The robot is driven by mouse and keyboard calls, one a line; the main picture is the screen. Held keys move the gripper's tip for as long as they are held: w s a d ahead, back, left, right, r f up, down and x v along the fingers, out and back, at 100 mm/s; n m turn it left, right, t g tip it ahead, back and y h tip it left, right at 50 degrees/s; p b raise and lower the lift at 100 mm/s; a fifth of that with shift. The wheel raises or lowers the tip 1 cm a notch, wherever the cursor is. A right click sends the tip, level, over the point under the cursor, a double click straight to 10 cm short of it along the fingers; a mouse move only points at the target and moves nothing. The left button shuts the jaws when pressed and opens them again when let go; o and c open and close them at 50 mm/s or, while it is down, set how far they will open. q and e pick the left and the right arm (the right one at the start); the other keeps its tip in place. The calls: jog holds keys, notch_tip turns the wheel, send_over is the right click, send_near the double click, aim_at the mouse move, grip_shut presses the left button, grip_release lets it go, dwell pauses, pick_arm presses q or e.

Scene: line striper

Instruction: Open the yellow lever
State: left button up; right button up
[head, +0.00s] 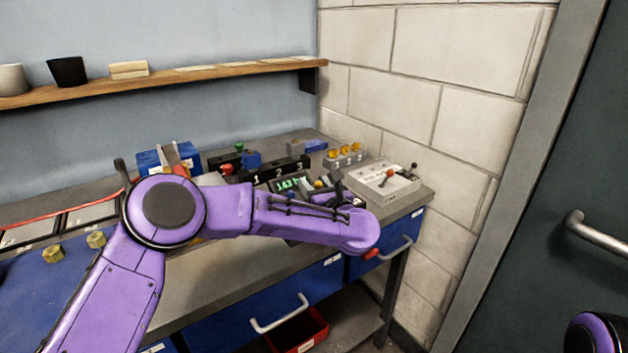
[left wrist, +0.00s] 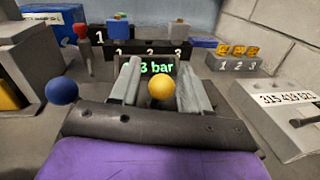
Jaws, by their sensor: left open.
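The yellow lever shows as a round yellow knob (head: 318,184); its stem is hidden behind my gripper. In the left wrist view the yellow knob (left wrist: 161,88) appears between my two fingers, with space visible on both sides. My left gripper (head: 322,183) is open, reaching over the bench toward the back wall; its fingers also show in the left wrist view (left wrist: 160,85). I cannot tell whether the knob is fully between the fingertips or nearer the palm. My right gripper is out of view.
A blue knob (left wrist: 62,91) stands close left of my gripper. A pressure display (left wrist: 157,68) is just behind the yellow knob. A grey-white box with a red-knobbed lever (head: 384,184) stands to the right, numbered yellow valves (head: 345,152) behind. A wall shelf (head: 190,76) runs above.

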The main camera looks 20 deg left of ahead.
pick_arm(q)
jog(key=shift+w+a+r, duration=0.1)
jog(key=shift+a, duration=0.1)
grip_shut()
jog(key=shift+w, duration=0.1)
jog(key=shift+w+a+g+h, duration=0.35)
jog(key=shift+a+g+h, duration=0.2)
jog(key=shift+g+h, duration=0.45)
jog(key=shift+w+a+n+g+h, duration=0.25)
jog(key=shift+a+n+g+h, duration=0.05)
jog(key=shift+g+h, duration=0.3)
jog(key=g+h+p, duration=0.1)
jog(key=w+a+g+h, duration=0.1)
jog(key=shift+a+g+h+p, duration=0.1)
jog(key=shift+g+h+p, duration=0.2)
jog(key=shift+p, duration=0.1)
jog(key=shift+w+a+f+n+g+h+p, duration=0.25)
jog(key=shift+f+g+h+p, duration=0.1)
jog(key=shift+g+h+p, duration=0.3)
jog(key=shift+w+a+f+n+g+h+p, duration=0.15)
jog(key=shift+a+f+g+h+p, duration=0.2)
jog(key=shift+h+p, duration=0.4)
jog(key=shift+d, duration=0.1)
